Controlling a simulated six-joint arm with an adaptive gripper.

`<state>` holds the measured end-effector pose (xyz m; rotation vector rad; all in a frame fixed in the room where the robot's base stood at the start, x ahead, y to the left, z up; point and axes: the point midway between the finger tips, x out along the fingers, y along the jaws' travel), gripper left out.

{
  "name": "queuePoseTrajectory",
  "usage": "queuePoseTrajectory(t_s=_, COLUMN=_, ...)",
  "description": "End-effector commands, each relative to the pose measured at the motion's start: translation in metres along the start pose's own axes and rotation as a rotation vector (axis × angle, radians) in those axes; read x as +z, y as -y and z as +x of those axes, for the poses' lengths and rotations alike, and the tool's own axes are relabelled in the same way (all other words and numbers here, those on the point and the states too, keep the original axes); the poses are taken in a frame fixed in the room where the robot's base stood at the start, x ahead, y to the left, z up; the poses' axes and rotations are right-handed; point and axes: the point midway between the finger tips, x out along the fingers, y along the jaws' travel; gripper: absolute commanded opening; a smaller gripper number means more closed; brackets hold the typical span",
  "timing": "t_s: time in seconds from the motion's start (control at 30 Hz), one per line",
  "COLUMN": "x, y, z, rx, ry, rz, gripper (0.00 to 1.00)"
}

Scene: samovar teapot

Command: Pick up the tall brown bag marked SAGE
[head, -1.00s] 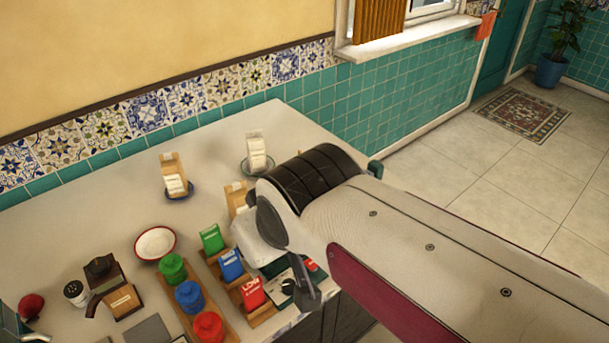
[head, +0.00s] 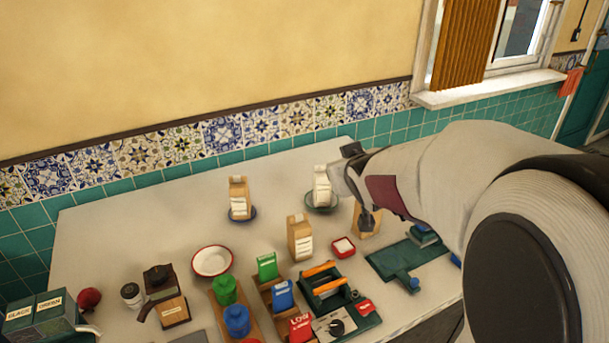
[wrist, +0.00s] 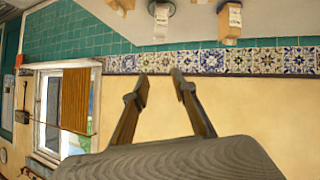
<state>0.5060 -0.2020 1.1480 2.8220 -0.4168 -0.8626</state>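Several paper bags stand on the table, and their labels are too small to read, so I cannot tell which is SAGE. One brown bag (head: 239,196) stands on a blue saucer, another brown bag (head: 300,238) in mid-table. A third brown bag (head: 370,229) is partly hidden by my arm. A white bag (head: 321,184) stands on a green saucer beside my arm's end. In the wrist view, my gripper (wrist: 160,88) is open and empty, with wall beyond its fingers. A brown bag (wrist: 230,20) and a white bag (wrist: 162,12) show upside down at the top there.
A red-rimmed bowl (head: 212,261), green canister (head: 225,290), blue canister (head: 237,321), grinder (head: 165,300) and red dish (head: 343,247) crowd the front. A dark green tray (head: 395,262) lies at right. The tiled wall (head: 180,146) bounds the back. The table's back left is clear.

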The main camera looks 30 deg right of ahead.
Motion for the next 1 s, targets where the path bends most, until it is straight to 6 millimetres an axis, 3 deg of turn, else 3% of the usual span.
queuePoseTrajectory(t_s=0.2, x=-0.006, y=-0.025, z=0.042, rx=0.001, ry=-0.075, rz=-0.009, gripper=0.26)
queuePoseTrajectory(t_s=0.53, x=-0.003, y=-0.055, z=0.095, rx=-0.035, ry=-0.195, rz=-0.012, gripper=0.26)
queuePoseTrajectory(t_s=1.0, x=0.032, y=-0.089, z=0.149, rx=-0.137, ry=-0.365, rz=0.029, gripper=0.26)
